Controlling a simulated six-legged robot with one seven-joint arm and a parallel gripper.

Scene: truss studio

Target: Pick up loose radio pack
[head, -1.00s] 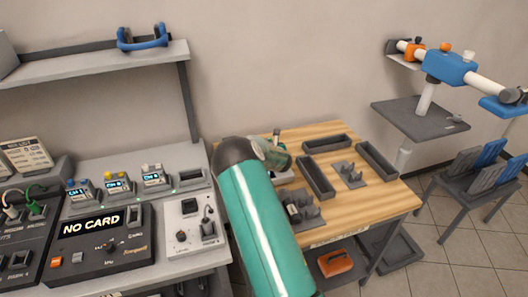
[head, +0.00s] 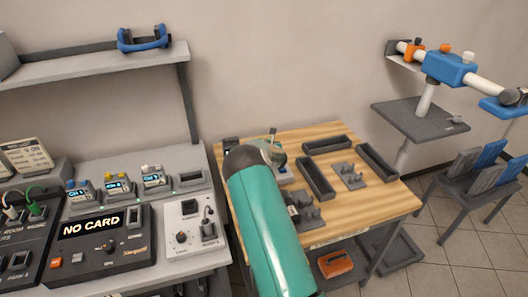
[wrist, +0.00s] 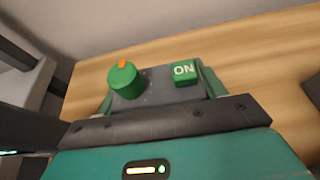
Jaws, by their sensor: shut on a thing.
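The radio pack (wrist: 152,88) shows in the wrist view as a dark grey body with a green, orange-marked knob and a green ON button. My gripper (wrist: 158,84) is shut on it, with green fingers on both sides of the body. The lower part of the pack is hidden behind my wrist housing. In the head view my gripper (head: 270,152) is over the back left of the wooden table (head: 335,229). My teal arm covers much of the pack there, and I cannot tell its height above the wood.
Dark trays (head: 317,178) and a grey stand (head: 351,176) are right of my gripper. A grey desk (head: 164,177) at left holds several docked packs (head: 153,176) and a NO CARD console (head: 105,241). A shelf (head: 95,68) hangs above. An orange case (head: 335,264) sits below the table.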

